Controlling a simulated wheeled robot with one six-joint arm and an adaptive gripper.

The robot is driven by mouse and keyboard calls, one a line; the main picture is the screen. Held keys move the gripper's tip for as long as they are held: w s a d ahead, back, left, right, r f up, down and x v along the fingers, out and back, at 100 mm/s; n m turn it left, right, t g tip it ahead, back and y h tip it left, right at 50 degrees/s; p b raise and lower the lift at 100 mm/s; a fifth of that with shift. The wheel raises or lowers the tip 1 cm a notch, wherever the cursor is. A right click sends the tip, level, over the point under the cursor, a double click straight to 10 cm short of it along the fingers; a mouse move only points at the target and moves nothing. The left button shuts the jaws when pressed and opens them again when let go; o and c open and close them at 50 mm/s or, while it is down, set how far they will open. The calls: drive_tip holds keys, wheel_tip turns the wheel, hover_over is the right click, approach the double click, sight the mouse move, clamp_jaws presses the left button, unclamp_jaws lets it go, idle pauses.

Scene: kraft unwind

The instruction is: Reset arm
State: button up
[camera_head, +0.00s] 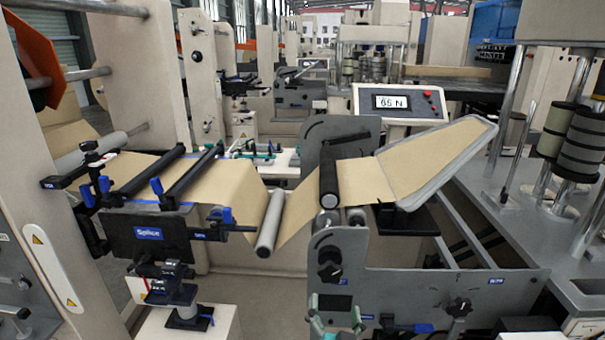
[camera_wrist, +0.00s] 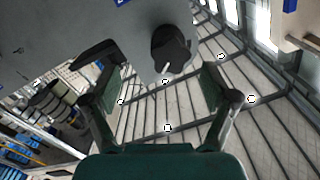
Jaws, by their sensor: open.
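My gripper (camera_head: 336,308) shows at the bottom of the head view, in front of the grey side plate (camera_head: 378,282). In the wrist view my gripper (camera_wrist: 162,84) is open, with its two green-padded fingers apart and nothing between them. A black knob with a white pointer mark (camera_wrist: 171,50) stands just beyond the fingertips, apart from them. In the head view black knobs (camera_head: 330,271) sit on the plate just above my gripper; I cannot tell which one the wrist view shows.
Brown kraft web (camera_head: 229,193) runs over rollers from the splice table (camera_head: 148,234) to the tilted board (camera_head: 440,158) at right. A display (camera_head: 391,102) reads 65 N. Another black knob (camera_head: 459,307) is at lower right.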

drive_tip(key=s+d+f+n+g+y, duration=0.1)
drive_tip(key=s+d+f+n, duration=0.15)
drive_tip(key=s+f, duration=0.6)
drive_tip(key=s+d+f+n+g+y, duration=0.15)
drive_tip(key=s+d+f, duration=0.35)
drive_tip(key=s, duration=0.6)
drive_tip(key=s+d+r, duration=0.1)
drive_tip(key=s, duration=1.1)
drive_tip(key=s+d+r+n+h, duration=0.1)
drive_tip(key=s+d, duration=0.1)
drive_tip(key=s, duration=1)
drive_tip(key=shift+d, duration=0.15)
drive_tip(key=shift+s+r+g, duration=0.1)
drive_tip(key=shift+g, duration=0.15)
